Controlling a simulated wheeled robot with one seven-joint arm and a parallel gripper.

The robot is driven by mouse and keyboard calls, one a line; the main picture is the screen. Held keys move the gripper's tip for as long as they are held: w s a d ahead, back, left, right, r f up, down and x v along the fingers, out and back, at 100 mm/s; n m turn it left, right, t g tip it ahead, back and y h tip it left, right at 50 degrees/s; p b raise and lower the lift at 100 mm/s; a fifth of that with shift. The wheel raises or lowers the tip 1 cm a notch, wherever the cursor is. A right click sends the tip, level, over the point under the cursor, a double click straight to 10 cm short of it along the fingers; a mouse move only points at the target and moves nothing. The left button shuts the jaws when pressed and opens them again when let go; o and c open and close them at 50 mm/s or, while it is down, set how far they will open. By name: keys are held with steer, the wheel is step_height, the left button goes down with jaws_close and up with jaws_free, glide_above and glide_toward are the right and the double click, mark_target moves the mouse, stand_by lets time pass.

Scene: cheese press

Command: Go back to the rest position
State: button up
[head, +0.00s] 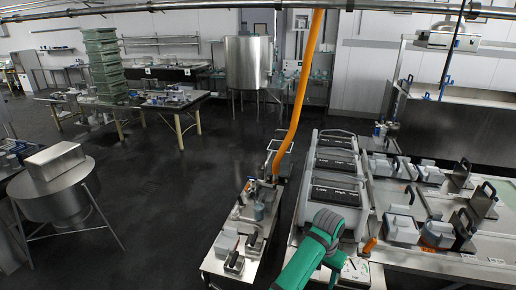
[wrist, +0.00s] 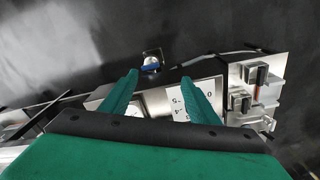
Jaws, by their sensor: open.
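My gripper shows in the wrist view (wrist: 160,95) with its two green fingers spread apart and nothing between them. Below and beyond the fingers lies a steel surface with a white printed sheet (wrist: 190,103). In the head view my green arm reaches forward from the bottom middle, beside the grey press machines (head: 334,170).
A steel cart (head: 240,238) with tools stands left of my arm. A steel table (head: 455,258) with several moulds is on the right. An orange hose (head: 303,80) hangs in the middle. Dark floor (head: 150,200) is open at the left.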

steer(key=s+d+f+n+t+h, duration=0.2)
steer(key=s+d+f+h, duration=0.3)
steer(key=s+d+f, duration=0.4)
steer(key=s+f+n+t+h, duration=0.2)
steer(key=s+f+n+t, duration=0.15)
steer(key=s+f, duration=0.2)
steer(key=s+a+r+n+t+y, duration=0.2)
steer(key=s+a+t, duration=0.1)
steer(key=s+a, duration=0.6)
steer(key=s+a+r+n+t+y, duration=0.1)
steer(key=s+a+n+t+y, duration=0.2)
steer(key=s+a, duration=0.6)
steer(key=s+a+r+m+t+y, duration=0.2)
steer(key=s+a+r+t, duration=0.1)
steer(key=s+a+r, duration=0.9)
step_height(320, 180, up, 2)
steer(key=shift+s+r+m+t+y, duration=0.2)
steer(key=shift+s+m+t+y, duration=0.05)
steer(key=shift+m+t+y, duration=0.1)
